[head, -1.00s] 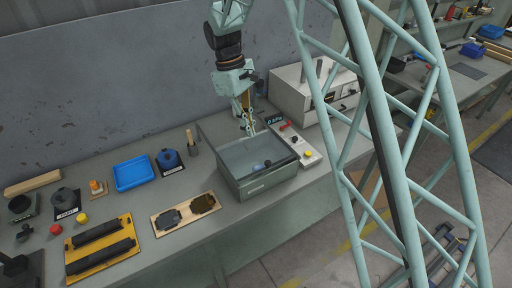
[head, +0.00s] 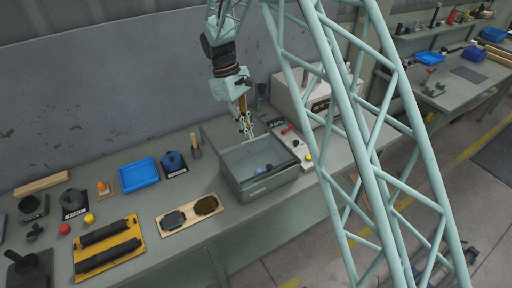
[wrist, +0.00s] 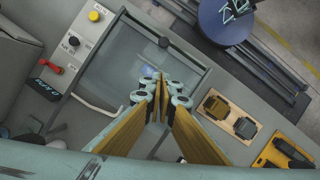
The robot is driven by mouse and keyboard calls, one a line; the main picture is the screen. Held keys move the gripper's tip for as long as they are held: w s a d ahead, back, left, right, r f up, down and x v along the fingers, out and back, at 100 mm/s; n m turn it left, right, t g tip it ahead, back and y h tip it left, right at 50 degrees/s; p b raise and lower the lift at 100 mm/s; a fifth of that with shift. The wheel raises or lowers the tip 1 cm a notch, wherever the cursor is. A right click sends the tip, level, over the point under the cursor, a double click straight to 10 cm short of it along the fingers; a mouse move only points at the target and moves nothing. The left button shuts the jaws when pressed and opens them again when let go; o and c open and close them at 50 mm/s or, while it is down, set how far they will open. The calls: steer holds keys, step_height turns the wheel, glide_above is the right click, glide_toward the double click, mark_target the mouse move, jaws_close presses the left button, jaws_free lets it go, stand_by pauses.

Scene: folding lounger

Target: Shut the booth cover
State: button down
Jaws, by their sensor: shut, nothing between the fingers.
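The booth (head: 268,184) is a grey box on the bench with a see-through top. My gripper (head: 248,134) points down over the back part of the booth, fingers together and empty. In the wrist view the shut fingers (wrist: 160,82) hang over the booth (wrist: 112,62), near a pale curved bar (wrist: 95,106) at its edge. Whether the fingertips touch the cover cannot be told.
A control panel (head: 292,142) with a red handle and a yellow button stands right beside the booth. A white cabinet (head: 292,95) is behind it. Left are a wooden board (head: 176,219) with two dark pieces and a blue tray (head: 139,174). My lattice column crosses the right side.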

steer(key=shift+f, duration=1.15)
steer(key=p, duration=0.1)
glide_toward(262, 168)
steer(key=f, duration=0.3)
steer(key=shift+w+a, duration=0.3)
steer(key=shift+a, duration=0.05)
steer(key=shift+s+d+f, duration=0.1)
steer(key=shift+s+d, duration=0.4)
steer(key=shift+d, duration=0.4)
steer(key=shift+s+d+f+p, duration=0.25)
steer(key=shift+s+d+p, duration=0.15)
steer(key=shift+d, duration=0.35)
steer(key=shift+s, duration=0.1)
